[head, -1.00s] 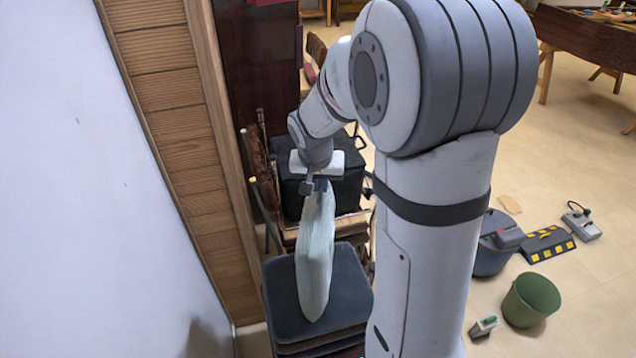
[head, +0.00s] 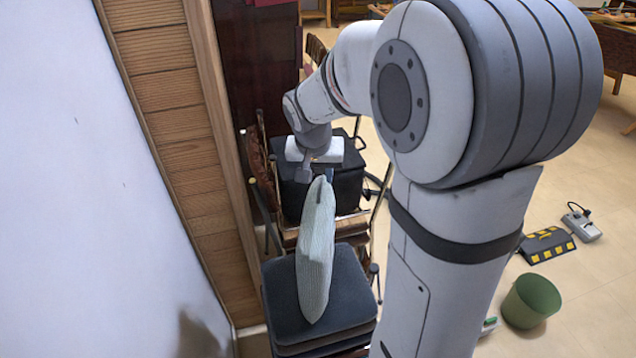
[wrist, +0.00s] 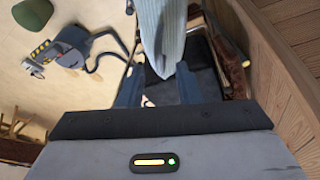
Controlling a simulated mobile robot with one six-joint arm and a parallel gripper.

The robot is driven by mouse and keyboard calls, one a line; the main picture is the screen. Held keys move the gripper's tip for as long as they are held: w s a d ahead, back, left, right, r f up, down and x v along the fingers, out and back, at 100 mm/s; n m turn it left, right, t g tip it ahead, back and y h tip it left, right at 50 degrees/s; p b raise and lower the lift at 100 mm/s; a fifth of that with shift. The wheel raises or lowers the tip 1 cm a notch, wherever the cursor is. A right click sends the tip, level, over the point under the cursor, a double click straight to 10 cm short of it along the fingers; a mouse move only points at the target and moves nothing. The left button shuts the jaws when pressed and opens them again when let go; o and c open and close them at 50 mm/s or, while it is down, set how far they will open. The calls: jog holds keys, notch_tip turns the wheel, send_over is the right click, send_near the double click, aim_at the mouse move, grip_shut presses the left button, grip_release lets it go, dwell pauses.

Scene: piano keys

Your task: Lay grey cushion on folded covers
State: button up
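The pale grey-green cushion (head: 316,250) stands nearly upright on its narrow edge, on top of a stack of dark grey padded slabs (head: 350,285). I cannot tell whether these slabs are folded covers or seats. My gripper (head: 316,174) is at the cushion's top end.
A black box (head: 348,185) stands behind the stack among chairs. A white wall (head: 90,200) and wooden panelling (head: 165,105) run close on the left. A green bucket (head: 531,301) and a black-yellow ramp (head: 546,245) lie on the floor at right.

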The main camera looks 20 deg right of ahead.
jog(key=v, duration=0.7)
jog(key=s+f+n+y, duration=0.1)
jog(key=s+f+n, duration=0.2)
jog(key=s, duration=1.6)
jog(key=shift+a+n+y, duration=0.35)
jog(key=shift+n+y, duration=0.05)
jog(key=shift+n, duration=0.4)
jog(key=shift+o, duration=0.6)
jog(key=shift+s, duration=0.1)
